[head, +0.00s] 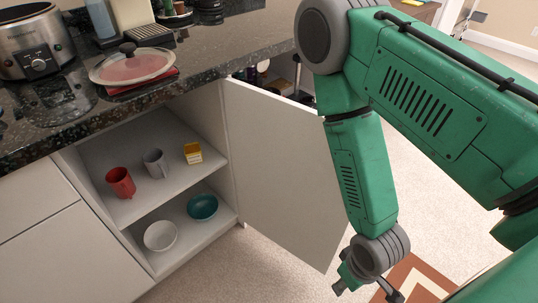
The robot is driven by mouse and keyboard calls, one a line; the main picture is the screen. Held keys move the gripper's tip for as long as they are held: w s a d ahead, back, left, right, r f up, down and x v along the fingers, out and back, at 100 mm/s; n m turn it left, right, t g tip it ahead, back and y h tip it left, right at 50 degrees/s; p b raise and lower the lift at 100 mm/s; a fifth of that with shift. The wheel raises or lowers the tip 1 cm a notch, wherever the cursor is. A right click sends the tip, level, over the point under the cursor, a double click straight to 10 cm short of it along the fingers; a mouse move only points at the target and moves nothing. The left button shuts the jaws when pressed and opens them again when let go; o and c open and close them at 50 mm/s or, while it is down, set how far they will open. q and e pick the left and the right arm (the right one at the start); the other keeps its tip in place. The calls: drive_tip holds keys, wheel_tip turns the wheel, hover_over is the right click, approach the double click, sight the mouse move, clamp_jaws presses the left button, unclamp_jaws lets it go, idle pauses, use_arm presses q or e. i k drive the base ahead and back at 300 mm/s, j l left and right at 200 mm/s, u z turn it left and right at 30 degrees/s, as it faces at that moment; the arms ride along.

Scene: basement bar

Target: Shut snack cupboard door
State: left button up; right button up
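The snack cupboard door (283,170) is a plain white panel, standing wide open from the right side of the white cupboard (229,215). The face turned to the cupboard opening shows, and my green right arm covers part of its free edge. My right gripper (368,291) is low, just right of the door's lower free corner. Its fingers look spread with nothing between them; whether it touches the door I cannot tell. My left gripper is not in view.
The cupboard's upper shelf holds a red mug (120,183), a grey mug (155,163) and a yellow box (193,153). Below are a white bowl (160,236) and a teal bowl (202,207). A dark countertop (200,80) lies above. A patterned rug (418,281) is at bottom right.

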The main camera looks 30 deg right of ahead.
sight(288, 190)
drive_tip(key=l+u, duration=0.25)
drive_tip(key=l, duration=0.75)
drive_tip(key=l+u, duration=0.25)
drive_tip(key=l, duration=0.2)
drive_tip(key=k+l+u, duration=0.1)
drive_tip(key=l+u, duration=0.15)
drive_tip(key=l, duration=0.2)
drive_tip(key=k+l+u, duration=0.25)
drive_tip(key=l, duration=0.2)
drive_tip(key=i+l+u, duration=0.2)
drive_tip(key=l, duration=0.2)
drive_tip(key=l+u, duration=0.2)
drive_tip(key=l, duration=0.2)
drive_tip(key=i+l+u, duration=0.2)
drive_tip(key=l, duration=0.25)
drive_tip(key=k+l, duration=0.15)
drive_tip(key=k, duration=0.2)
